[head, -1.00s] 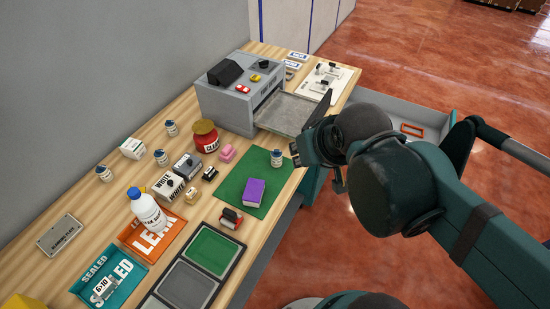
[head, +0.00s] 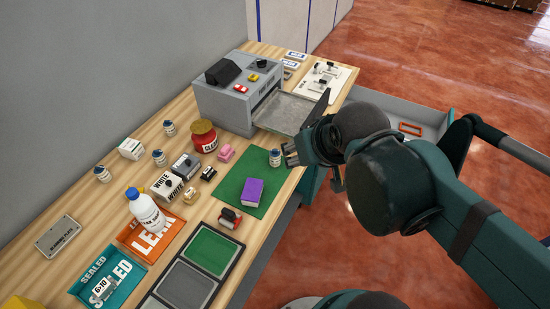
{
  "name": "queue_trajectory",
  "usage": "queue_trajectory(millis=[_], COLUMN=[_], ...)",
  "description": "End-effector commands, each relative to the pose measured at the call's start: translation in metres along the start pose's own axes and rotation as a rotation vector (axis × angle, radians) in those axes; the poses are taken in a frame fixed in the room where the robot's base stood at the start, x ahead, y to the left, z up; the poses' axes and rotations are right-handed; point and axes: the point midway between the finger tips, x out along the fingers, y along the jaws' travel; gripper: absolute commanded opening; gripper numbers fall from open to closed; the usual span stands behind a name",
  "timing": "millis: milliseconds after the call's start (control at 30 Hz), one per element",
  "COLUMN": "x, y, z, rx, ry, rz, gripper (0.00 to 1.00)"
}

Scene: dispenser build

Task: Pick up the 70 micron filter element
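Several small white, blue-topped cylinders stand on the bench, and their labels are too small to read, so I cannot tell which is the 70 micron filter element. One blue-topped cylinder (head: 275,158) stands upright at the far right corner of the green mat (head: 229,188). Others stand at the back left: one (head: 169,128), a second (head: 159,158) and a third (head: 103,174). My gripper (head: 287,155) is just right of the cylinder on the mat, its fingers spread and pointing towards it. Nothing shows between the fingers. I cannot tell whether they touch the cylinder.
A purple block (head: 252,190) lies on the mat. A grey machine (head: 225,105) with an extended tray (head: 286,111) stands behind my gripper.

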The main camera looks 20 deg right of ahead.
Motion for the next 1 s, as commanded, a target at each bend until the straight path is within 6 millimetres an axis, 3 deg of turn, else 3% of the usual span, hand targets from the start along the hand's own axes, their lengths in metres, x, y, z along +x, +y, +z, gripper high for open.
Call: queue_trajectory(millis=[467,1000], x=[0.008,0.041], y=[-0.002,-0.005], z=[-0.016,-0.049], rx=[0.084,0.312], ry=[-0.045,-0.161], rz=[0.006,0.048], gripper=[0.42,0.42])
